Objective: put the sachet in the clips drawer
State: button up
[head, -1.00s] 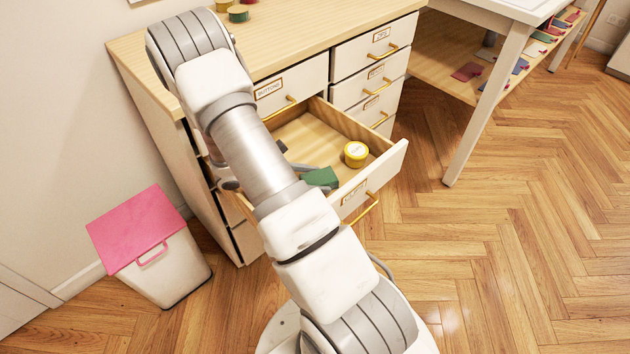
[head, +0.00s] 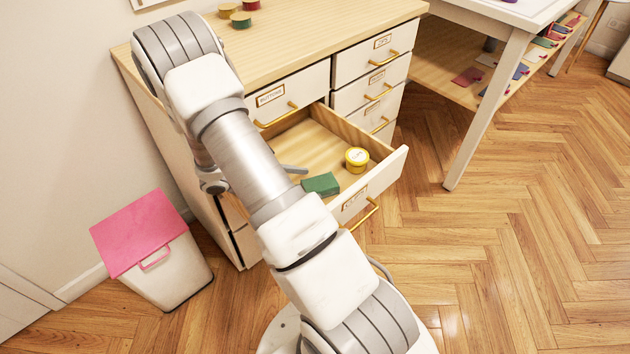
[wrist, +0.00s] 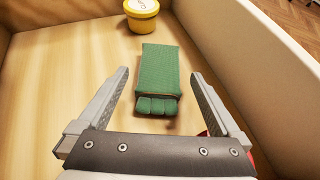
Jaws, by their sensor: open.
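The sachet is a small green packet (head: 321,184) lying flat on the floor of an open drawer (head: 383,176), near its front. In the wrist view the sachet (wrist: 158,75) lies ahead of my gripper, in line with the gap between the fingers. My gripper (wrist: 158,85) is open and empty, with both fingers apart from the sachet. In the head view my arm hides most of the gripper; one grey finger (head: 293,170) shows left of the sachet. The open drawer's front label (head: 355,199) is too small to read surely.
A yellow round tub (head: 356,160) stands in the same drawer, right of the sachet. A closed drawer labelled buttons (head: 287,95) is above it. A red thing (wrist: 205,133) is mostly hidden behind the right finger. A pink-lidded bin (head: 140,232) stands left of the cabinet.

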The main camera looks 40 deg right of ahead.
jog(key=p+v, duration=0.1)
jog(key=v, duration=0.6)
jog(key=shift+w+a+r+p, duration=0.1)
jog(key=shift+a+r+p, duration=0.05)
jog(key=shift+a+p, duration=0.2)
jog(key=shift+w+a+r, duration=0.1)
jog(key=shift+a+r, duration=0.15)
jog(key=shift+r, duration=0.3)
jog(key=s+a+r+m+t+y, duration=0.3)
jog(key=s+a+r+m+y, duration=0.1)
jog(key=r, duration=0.5)
jog(key=s+a+r+m+t+y, duration=0.3)
jog(key=s+a+r+m, duration=0.1)
jog(key=r, duration=0.5)
jog(key=s+a+r+m+t+y, duration=0.3)
jog(key=s+r+m, duration=0.3)
jog(key=s+r, duration=0.2)
jog(key=shift+a+r+y, duration=0.75)
jog(key=shift+r+y, duration=0.05)
jog(key=shift+r, duration=0.1)
jog(key=shift+r, duration=0.1)
